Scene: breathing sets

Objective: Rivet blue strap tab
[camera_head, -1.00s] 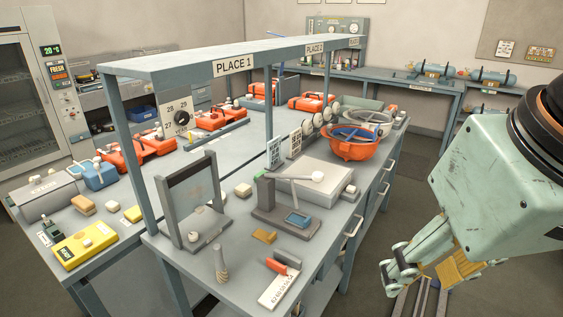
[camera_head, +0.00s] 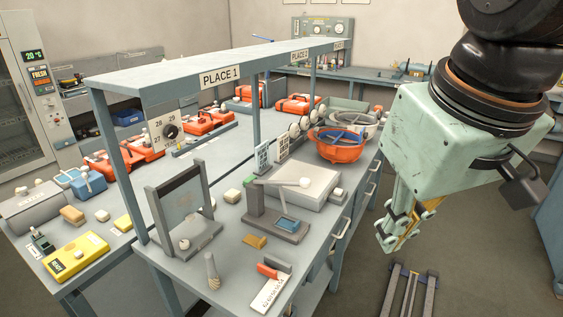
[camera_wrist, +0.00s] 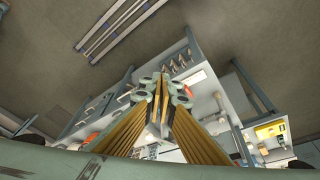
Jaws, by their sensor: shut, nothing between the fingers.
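A grey lever press (camera_head: 262,222) stands on the near bench, with a long lever ending in a pale knob (camera_head: 305,182). A small blue piece (camera_head: 288,226) lies on its base; I cannot tell whether it is the strap tab. An orange bowl (camera_head: 338,150) with blue straps inside stands farther back, near the bench's right edge. My gripper (camera_head: 390,246) is shut and empty, to the right of the bench and apart from everything. Its closed fingers also show in the wrist view (camera_wrist: 163,92), with the bench beyond.
A grey upright frame (camera_head: 180,212) stands left of the press. A red-handled tool (camera_head: 270,270) and a white card (camera_head: 268,294) lie at the front corner. An overhead shelf (camera_head: 225,62) spans the bench. Dark rails (camera_head: 410,290) lie on the floor.

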